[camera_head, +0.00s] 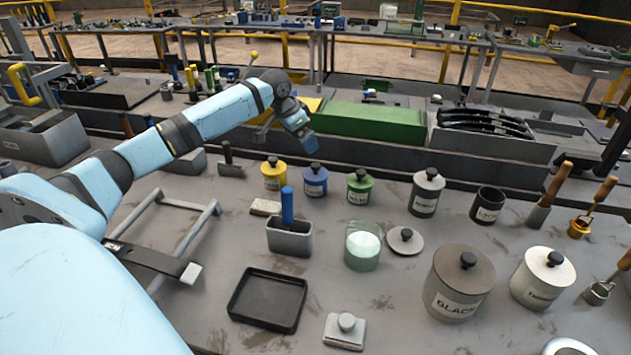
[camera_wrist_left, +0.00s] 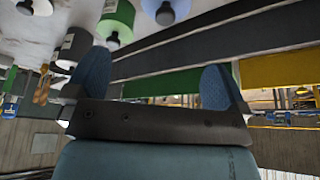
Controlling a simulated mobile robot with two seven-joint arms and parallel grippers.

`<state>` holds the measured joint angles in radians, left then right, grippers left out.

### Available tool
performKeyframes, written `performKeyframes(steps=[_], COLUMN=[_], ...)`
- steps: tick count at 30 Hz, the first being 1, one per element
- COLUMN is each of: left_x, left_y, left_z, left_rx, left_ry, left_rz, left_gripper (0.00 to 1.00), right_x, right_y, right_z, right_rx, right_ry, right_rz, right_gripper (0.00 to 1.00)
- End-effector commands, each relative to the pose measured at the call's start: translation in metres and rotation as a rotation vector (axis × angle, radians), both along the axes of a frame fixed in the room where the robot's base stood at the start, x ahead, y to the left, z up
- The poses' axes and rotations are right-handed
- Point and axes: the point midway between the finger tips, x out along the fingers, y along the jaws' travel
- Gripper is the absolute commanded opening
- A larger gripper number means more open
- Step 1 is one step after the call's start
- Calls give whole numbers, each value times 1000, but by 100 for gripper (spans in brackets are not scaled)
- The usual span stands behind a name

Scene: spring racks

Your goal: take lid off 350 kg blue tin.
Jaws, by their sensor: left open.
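The blue tin (camera_head: 315,182) stands upright in the back row on the bench, with a blue, dark-knobbed lid on top. Its label is too small to read. It also shows at the top edge of the left wrist view (camera_wrist_left: 178,8). My left gripper (camera_head: 303,140) is in the air above and behind the tin, apart from it. In the left wrist view my left gripper (camera_wrist_left: 157,82) has its two blue fingers spread with nothing held between them. My right gripper is not in view.
A yellow tin (camera_head: 273,177) and green tin (camera_head: 360,189) flank the blue one closely. A dark grey tin (camera_head: 425,195) stands further right. In front are a grey holder with a blue handle (camera_head: 290,238), an open jar (camera_head: 363,250) and a loose lid (camera_head: 405,241).

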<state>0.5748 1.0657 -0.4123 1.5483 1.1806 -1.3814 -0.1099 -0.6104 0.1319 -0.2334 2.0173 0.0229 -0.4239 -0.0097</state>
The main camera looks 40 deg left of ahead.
Motion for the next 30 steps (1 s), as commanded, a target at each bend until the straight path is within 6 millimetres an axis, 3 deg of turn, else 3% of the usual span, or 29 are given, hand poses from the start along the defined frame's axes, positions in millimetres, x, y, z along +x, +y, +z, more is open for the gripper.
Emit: performKeyframes(steps=[3,8,15,23,30], left_x=[1,9,26,33,43], left_y=[5,2,-3,-4,-4], left_z=[-9,-27,-69,-89,-122], left_rx=[-2,-5,-4,-3,-3], left_ry=[-5,-3,-4,-4,-4], left_rz=[7,8,7,7,7], left_gripper=[100,100,100,100,100], right_x=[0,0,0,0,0], right_y=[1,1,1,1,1], right_z=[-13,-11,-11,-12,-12], right_rx=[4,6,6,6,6], right_ry=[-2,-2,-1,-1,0], right_rz=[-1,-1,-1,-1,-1], right_gripper=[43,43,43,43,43])
